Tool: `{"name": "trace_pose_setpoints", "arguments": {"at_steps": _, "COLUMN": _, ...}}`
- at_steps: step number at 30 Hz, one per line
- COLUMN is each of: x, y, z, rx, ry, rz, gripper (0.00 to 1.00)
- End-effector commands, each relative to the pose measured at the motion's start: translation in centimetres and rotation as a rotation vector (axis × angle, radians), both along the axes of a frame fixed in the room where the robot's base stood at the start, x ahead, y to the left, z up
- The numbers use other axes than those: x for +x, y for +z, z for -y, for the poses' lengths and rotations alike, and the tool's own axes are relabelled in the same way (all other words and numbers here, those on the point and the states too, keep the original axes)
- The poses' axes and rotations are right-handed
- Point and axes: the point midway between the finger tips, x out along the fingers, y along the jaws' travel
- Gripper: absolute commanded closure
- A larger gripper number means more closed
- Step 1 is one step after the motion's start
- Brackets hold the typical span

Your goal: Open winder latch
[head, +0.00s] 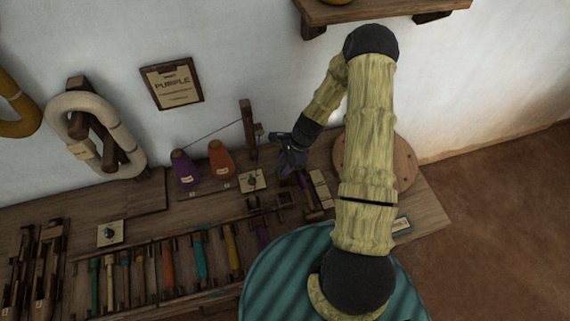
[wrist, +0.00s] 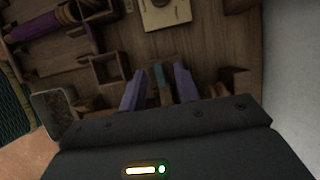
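My gripper (head: 288,168) hangs over the back of the bench, just right of the upright wooden post (head: 248,130). In the wrist view its two purple fingers (wrist: 158,84) stand apart. A small teal piece (wrist: 159,74) shows between them, with a wooden block (wrist: 167,96) close by. I cannot tell whether the fingers touch either one, and I see no grip on them. The post, with a thread running to it, looks like part of the winder. I cannot make out the latch clearly; the gripper's dark body hides the near part.
A purple cone (head: 184,168) and an orange cone (head: 220,160) stand left of the post. A pale plate with a knob (head: 252,181) lies in front. A rack of coloured tools (head: 167,262) fills the bench front. A round wooden disc (head: 405,163) leans behind my arm.

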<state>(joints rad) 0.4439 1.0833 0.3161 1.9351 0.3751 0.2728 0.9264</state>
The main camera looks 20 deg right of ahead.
Motion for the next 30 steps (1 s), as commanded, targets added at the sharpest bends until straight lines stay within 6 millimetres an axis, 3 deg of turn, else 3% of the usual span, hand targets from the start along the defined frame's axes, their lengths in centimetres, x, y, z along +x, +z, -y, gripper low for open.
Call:
{"name": "trace_pose_setpoints", "arguments": {"at_steps": 3, "x": 0.01, "y": 0.02, "z": 0.01, "rx": 0.0, "ry": 0.0, "rz": 0.0, "gripper": 0.68}}
{"name": "trace_pose_setpoints", "arguments": {"at_steps": 8, "x": 0.0, "y": 0.03, "z": 0.01, "rx": 0.0, "ry": 0.0, "rz": 0.0, "gripper": 1.0}}
{"name": "trace_pose_setpoints", "arguments": {"at_steps": 20, "x": 0.06, "y": 0.06, "z": -0.02, "rx": 0.0, "ry": 0.024, "rz": -0.001, "gripper": 1.0}}
{"name": "trace_pose_setpoints", "arguments": {"at_steps": 30, "x": 0.28, "y": 0.07, "z": -0.18, "rx": -0.002, "ry": 0.186, "rz": 0.002, "gripper": 1.0}}
